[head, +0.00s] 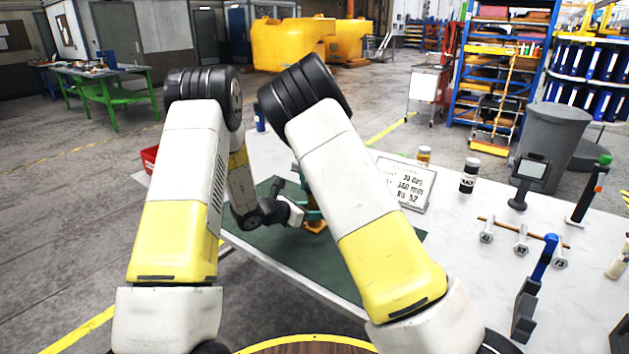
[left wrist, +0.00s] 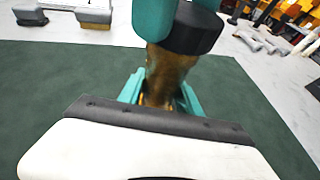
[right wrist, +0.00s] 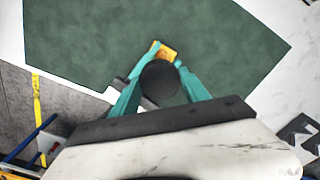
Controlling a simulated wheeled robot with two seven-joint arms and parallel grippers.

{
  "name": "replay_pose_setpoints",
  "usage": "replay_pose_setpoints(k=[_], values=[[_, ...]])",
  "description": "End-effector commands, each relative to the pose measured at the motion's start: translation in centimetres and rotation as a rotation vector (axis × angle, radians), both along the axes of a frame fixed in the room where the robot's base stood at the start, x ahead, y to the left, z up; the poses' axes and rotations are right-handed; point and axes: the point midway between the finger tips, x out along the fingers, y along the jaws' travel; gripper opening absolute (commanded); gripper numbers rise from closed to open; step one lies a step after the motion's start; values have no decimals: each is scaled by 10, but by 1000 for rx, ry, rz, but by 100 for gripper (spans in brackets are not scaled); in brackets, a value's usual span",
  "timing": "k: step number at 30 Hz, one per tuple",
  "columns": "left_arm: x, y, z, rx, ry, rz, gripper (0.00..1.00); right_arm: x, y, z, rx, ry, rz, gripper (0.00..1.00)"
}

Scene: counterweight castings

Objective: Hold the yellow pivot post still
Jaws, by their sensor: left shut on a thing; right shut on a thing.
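The yellow pivot post (left wrist: 165,75) stands on the green mat, with a black cap (left wrist: 193,38) on top. My left gripper (left wrist: 160,88) has its teal fingers on both sides of the post's lower part, shut on it. In the head view this gripper (head: 312,214) reaches the post's orange base (head: 316,228) from the left. In the right wrist view, my right gripper (right wrist: 160,85) is shut around the round black cap (right wrist: 160,82); a bit of yellow (right wrist: 166,52) shows beyond it. My right forearm hides most of the post in the head view.
The green mat (head: 268,240) lies on a white table (head: 470,215). A sign plate (head: 404,184), a dark jar (head: 469,176) and several small weights (head: 522,240) stand to the right. A red bin (head: 149,158) is at the back left. The mat is largely clear.

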Motion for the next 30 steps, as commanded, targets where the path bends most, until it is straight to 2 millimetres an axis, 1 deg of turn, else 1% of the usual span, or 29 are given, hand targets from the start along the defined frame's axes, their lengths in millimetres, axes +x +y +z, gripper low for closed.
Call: replay_pose_setpoints(k=[1,4,13,14,16,17,26,29,30], values=[[0,0,1,-2,-1,0,0,-2,-1,-4,-9,9,-25,16],[0,0,1,-2,-1,0,0,-1,-1,-1,-5,1,-53,16],[0,0,1,-2,-1,0,0,-1,-1,0,-2,-1,-56,16],[0,0,1,-2,-1,0,0,-1,-1,0,-2,-2,-56,59],[0,0,1,-2,-1,0,0,0,0,0,-2,-2,-55,73],[0,0,1,-2,-1,0,0,0,0,0,-2,-2,-55,75],[0,0,1,-2,-1,0,0,0,0,2,-1,-5,-53,75],[0,0,1,-2,-1,0,0,0,0,12,-2,-6,-53,75],[0,0,1,-2,-1,0,0,1,0,18,-2,-8,-53,75]])
